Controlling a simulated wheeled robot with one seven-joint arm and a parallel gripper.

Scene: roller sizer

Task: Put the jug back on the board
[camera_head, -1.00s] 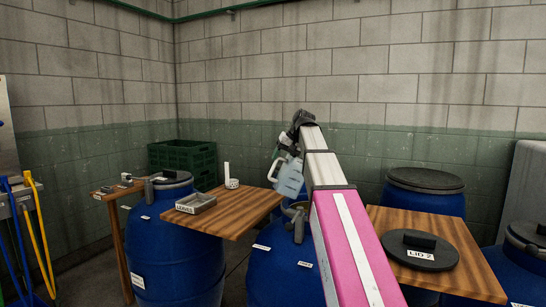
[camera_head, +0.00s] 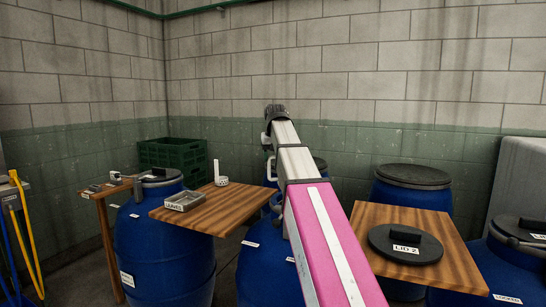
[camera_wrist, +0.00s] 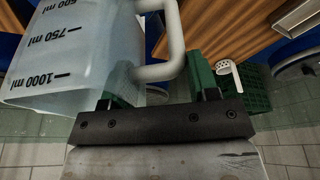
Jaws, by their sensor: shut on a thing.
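My gripper (camera_wrist: 160,78) is shut on the translucent jug (camera_wrist: 70,60) in the wrist view. The jug's white handle (camera_wrist: 172,40) lies between the green fingers, and its volume marks run sideways to the left. In the head view my gripper end is mostly hidden behind my arm. Only a sliver of the jug, its pale handle edge (camera_head: 270,168), shows there. A wooden board (camera_head: 215,215) lies on a blue barrel to the left, below and left of my gripper. A second wooden board (camera_head: 455,265) lies to the right.
The left board bears a grey tray (camera_head: 186,201) labelled LEAVES and a white perforated ladle (camera_head: 221,178). Black lid 2 (camera_head: 405,245) covers much of the right board. Blue barrels stand all around. A green crate (camera_head: 172,154) stands at the back left. The left board's front right is bare.

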